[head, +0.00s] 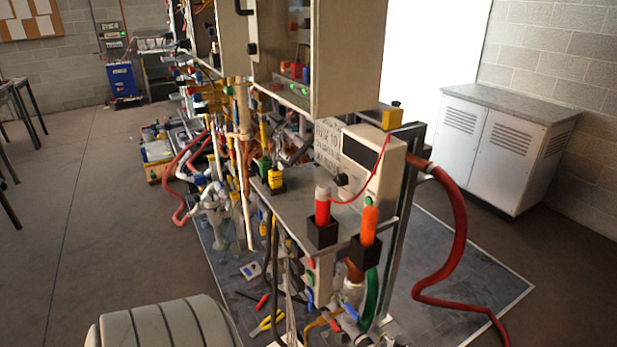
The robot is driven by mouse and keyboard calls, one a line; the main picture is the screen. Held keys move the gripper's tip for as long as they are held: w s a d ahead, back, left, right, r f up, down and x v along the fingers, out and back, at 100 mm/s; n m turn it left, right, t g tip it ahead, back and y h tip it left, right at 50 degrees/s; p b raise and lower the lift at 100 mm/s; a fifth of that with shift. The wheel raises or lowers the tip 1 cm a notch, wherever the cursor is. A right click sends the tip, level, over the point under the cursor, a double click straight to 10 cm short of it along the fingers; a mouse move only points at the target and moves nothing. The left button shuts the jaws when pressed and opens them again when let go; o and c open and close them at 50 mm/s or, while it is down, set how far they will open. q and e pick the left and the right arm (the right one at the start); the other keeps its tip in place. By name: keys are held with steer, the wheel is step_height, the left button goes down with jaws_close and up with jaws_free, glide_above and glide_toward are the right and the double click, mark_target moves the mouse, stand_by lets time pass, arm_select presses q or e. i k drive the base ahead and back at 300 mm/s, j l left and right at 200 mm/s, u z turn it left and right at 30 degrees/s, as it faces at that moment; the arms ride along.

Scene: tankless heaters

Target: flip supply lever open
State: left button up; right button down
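Small lever handles sit low on the near end of the heater rig, among the pipework. One blue handle (309,300) is beside the panel with coloured buttons, and another blue handle (350,312) is a little right of it. A small red piece (311,263) is above them. They are small and partly crowded by hoses, so I cannot tell which is the supply lever or whether it is open or closed. Neither of my grippers can be made out in the head view.
The metal rig bench (292,208) carries a white meter box (368,165) and red and orange-handled tools in black holders. A thick red hose (458,225) loops to the floor at right. Pliers (266,322) lie below.

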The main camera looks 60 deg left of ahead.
mark_target(348, 306)
steer(key=i+u, duration=0.2)
steer(key=u, duration=0.25)
steer(key=i+l+u, duration=0.15)
steer(key=u, duration=0.35)
steer(key=i+l+u, duration=0.2)
steer(key=u, duration=0.25)
steer(key=i+l+u, duration=0.1)
steer(key=u, duration=0.35)
steer(key=l, duration=0.1)
